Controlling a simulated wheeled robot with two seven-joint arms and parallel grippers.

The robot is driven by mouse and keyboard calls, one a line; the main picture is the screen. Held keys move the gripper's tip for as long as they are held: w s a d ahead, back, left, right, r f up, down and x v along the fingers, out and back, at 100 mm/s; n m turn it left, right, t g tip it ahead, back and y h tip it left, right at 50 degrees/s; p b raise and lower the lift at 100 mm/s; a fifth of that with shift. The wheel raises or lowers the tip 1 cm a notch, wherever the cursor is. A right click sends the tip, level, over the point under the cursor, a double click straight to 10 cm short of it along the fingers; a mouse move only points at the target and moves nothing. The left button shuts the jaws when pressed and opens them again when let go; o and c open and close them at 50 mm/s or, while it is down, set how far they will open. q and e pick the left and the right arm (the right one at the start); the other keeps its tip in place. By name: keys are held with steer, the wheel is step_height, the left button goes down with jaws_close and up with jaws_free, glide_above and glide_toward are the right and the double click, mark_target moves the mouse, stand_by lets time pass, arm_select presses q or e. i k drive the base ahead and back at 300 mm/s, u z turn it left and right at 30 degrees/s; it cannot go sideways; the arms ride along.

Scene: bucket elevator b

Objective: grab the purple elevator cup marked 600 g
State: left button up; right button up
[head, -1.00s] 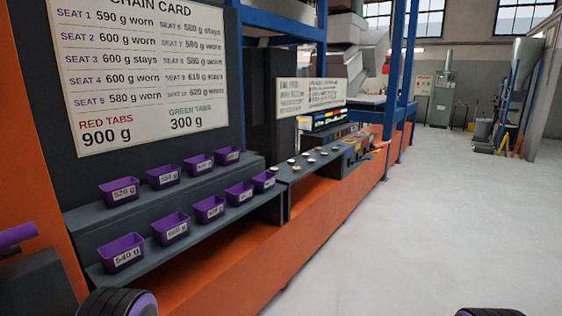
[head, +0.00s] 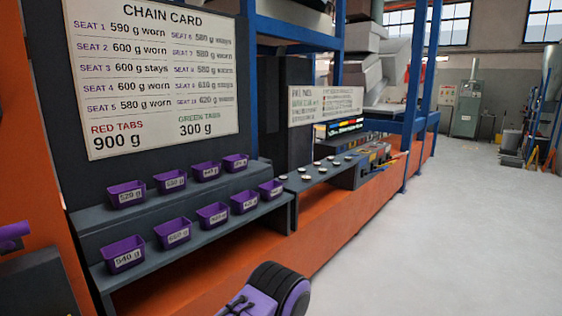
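Purple elevator cups with white weight labels stand in two rows on a dark stepped rack at left. The nearest lower cup (head: 123,254) reads 540 g and the nearest upper cup (head: 125,194) reads 520 g. The second lower cup (head: 173,233), third lower cup (head: 212,214) and those farther back have labels too small or blurred to read surely. I cannot tell which cup is marked 600 g. All visible cups stand upright on the rack. Neither gripper's fingers show; only a black and purple part of my arm shows at the bottom centre.
The chain card (head: 150,75) hangs above the rack (head: 85,222). Small round pieces (head: 320,167) lie on a dark shelf to its right. A blue post (head: 418,95) rises beyond it. The grey floor (head: 430,240) is clear at right. A purple piece (head: 12,236) shows at the left edge.

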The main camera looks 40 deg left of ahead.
mark_target(233, 164)
steer(key=z, duration=0.15)
steer(key=i, duration=1.5)
steer(key=u, duration=0.45)
steer(key=i, duration=0.75)
steer(key=u, duration=0.75)
